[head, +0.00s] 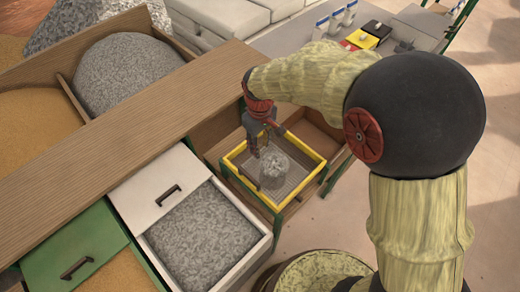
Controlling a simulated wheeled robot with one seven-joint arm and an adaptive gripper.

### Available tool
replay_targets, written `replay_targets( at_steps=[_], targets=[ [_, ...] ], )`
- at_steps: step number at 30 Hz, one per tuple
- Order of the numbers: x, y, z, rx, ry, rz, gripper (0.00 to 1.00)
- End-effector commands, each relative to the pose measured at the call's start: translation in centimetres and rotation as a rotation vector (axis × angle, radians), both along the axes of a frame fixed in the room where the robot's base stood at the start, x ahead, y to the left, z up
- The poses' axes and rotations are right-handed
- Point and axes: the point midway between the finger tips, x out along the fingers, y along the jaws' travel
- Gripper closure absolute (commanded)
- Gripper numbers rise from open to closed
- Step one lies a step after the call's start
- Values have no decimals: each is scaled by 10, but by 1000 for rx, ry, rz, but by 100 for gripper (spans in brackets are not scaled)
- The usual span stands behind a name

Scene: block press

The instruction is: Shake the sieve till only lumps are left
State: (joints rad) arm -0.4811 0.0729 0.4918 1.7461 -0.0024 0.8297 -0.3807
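The sieve (300,197) has a square yellow frame and a grey mesh floor. A small heap of grey grainy material (275,166) lies inside it, toward the middle and back. I cannot tell lumps from fine grains at this size. My gripper (257,153), dark with red parts, points down at the back left part of the sieve, beside the heap. Its fingers are small and dark here, and I cannot tell whether they touch the frame or are closed.
The sieve sits over a wooden box on a green frame (329,185). At left are a wooden counter (130,110), bins of grey gravel (130,72) and sand (35,125), and an open drawer of gravel (203,238).

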Motion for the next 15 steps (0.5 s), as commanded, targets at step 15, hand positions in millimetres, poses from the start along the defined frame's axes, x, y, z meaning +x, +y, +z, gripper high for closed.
replay_targets(
  at_steps=[15],
  targets=[
    [1,0,79,0,-1,-1,70]
  ],
)
